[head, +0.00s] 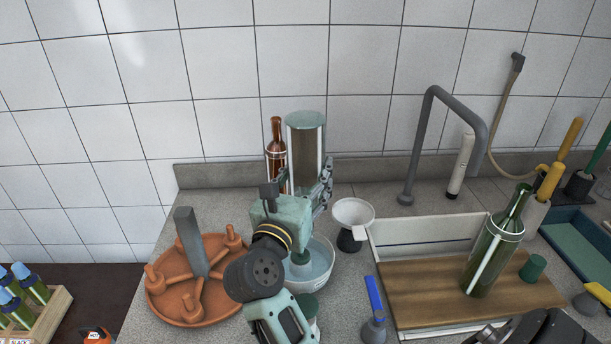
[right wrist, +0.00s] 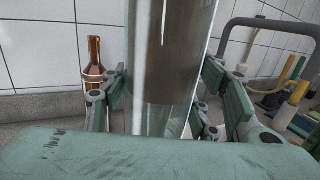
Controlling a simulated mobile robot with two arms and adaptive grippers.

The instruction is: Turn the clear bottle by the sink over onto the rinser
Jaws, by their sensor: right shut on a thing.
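The clear bottle (head: 306,145) stands upright in the air with its flat, greenish base on top, so it is upside down. My right gripper (head: 305,185) is shut on it, with pads on both sides of its body; in the right wrist view the bottle (right wrist: 172,70) fills the middle. The rinser (head: 322,272), a pale bowl, is below the gripper. The bottle's neck is hidden behind my gripper, so I cannot tell whether it touches the rinser. My left gripper is not in view.
A brown bottle (head: 276,145) stands close behind the held one. An orange rack (head: 175,308) is left of the rinser, a white funnel (head: 353,211) right. A green bottle (head: 492,250) leans over a wooden board (head: 425,292) near the faucet (head: 408,170).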

